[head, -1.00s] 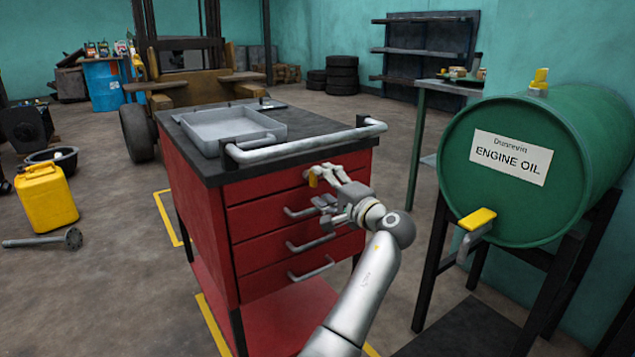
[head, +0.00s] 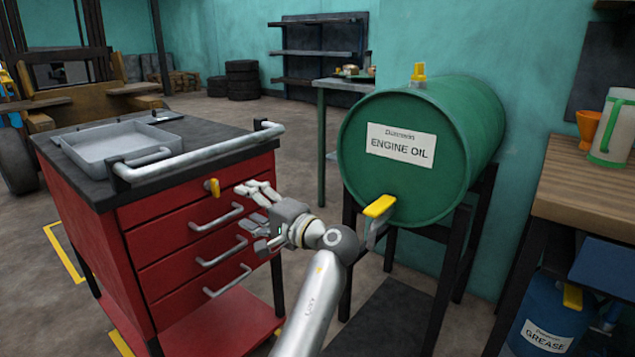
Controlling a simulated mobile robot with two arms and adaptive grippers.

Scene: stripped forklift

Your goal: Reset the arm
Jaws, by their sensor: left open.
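My left gripper (head: 256,216) is open and empty, in front of the right part of the red tool cart's (head: 150,265) drawer front. Its arm rises from the bottom of the head view. A small yellow tab (head: 212,187) shows on the top drawer, left of the fingers and apart from them in the picture. The fingers overlap the drawer front in the picture; whether they touch it I cannot tell. My right gripper is not in view.
A grey tray (head: 115,146) lies on the cart top behind a rail (head: 200,150). A green engine oil drum (head: 410,165) with a yellow-handled tap (head: 379,207) stands to the right. Farther right are a wooden bench (head: 590,195) and a blue grease drum (head: 550,320).

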